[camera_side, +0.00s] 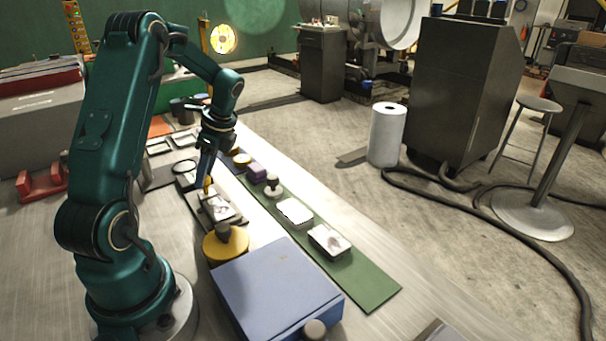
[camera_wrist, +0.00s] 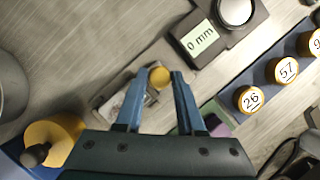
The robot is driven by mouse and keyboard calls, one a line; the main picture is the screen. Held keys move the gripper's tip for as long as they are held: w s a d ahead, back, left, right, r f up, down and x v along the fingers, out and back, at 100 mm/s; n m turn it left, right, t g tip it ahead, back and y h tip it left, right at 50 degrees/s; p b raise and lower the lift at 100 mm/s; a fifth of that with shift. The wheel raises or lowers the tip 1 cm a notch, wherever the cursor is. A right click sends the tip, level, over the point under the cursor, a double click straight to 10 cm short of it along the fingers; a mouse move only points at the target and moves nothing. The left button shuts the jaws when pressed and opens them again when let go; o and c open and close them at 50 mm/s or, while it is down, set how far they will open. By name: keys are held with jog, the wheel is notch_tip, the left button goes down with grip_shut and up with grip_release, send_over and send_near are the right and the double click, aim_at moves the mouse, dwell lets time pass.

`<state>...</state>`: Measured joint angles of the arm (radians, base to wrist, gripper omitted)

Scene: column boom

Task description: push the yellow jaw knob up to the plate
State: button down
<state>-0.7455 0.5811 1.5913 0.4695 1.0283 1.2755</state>
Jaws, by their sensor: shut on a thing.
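The yellow jaw knob (camera_wrist: 158,78) is a small round knob between my fingertips in the wrist view. It also shows as a small yellow spot (camera_side: 208,187) below my fingers in the side view. My gripper (camera_wrist: 160,73) is shut on it; in the side view my gripper (camera_side: 206,176) points down over the fixture. A pale, picture-like plate (camera_wrist: 124,92) lies beside the knob, partly behind my left finger. It also shows in the side view (camera_side: 217,208). I cannot tell whether jaw and plate touch. A dark block has a display (camera_wrist: 200,40) reading "0 mm".
A yellow disc with a dark knob (camera_side: 218,246) and a blue box (camera_side: 275,290) stand close in front of the fixture. A green strip (camera_side: 368,284) with tins runs along the right. Numbered yellow knobs (camera_wrist: 249,99) stand on a blue strip.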

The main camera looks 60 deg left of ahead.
aim_at(218, 194)
jog(key=c, duration=0.5)
grip_release()
jog(key=shift+d, duration=0.25)
jog(key=shift+r, duration=0.15)
jog(key=shift+v, duration=2.5)
